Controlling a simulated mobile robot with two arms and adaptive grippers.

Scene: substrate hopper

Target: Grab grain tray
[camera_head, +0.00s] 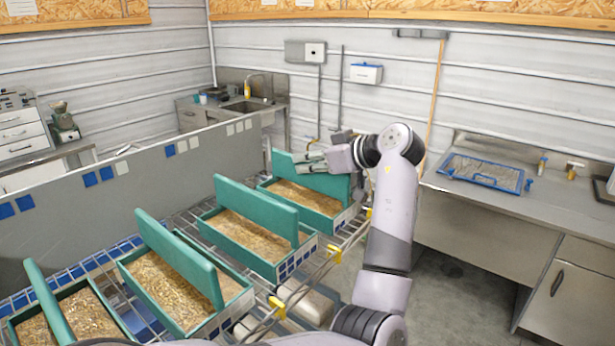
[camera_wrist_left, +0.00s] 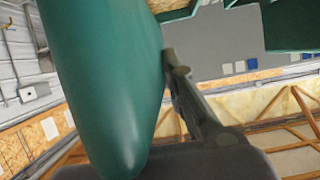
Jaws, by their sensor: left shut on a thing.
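Several teal grain trays filled with golden-brown grain stand in a row on a wire rack in the head view. The farthest grain tray (camera_head: 322,184) has an upright teal panel along its far right side. My left gripper (camera_head: 312,162) is at the top of this panel and is shut on it. In the left wrist view the teal panel (camera_wrist_left: 100,80) fills the left part, with a dark finger of my left gripper (camera_wrist_left: 178,85) against its right side. The other finger is hidden. My right gripper is not in view.
Nearer trays (camera_head: 245,236) (camera_head: 172,289) stand close by on the rack, which has yellow clips (camera_head: 334,254). A grey partition (camera_head: 140,185) runs along the left. A steel counter with a blue-framed tray (camera_head: 482,172) stands at the right, with open floor before it.

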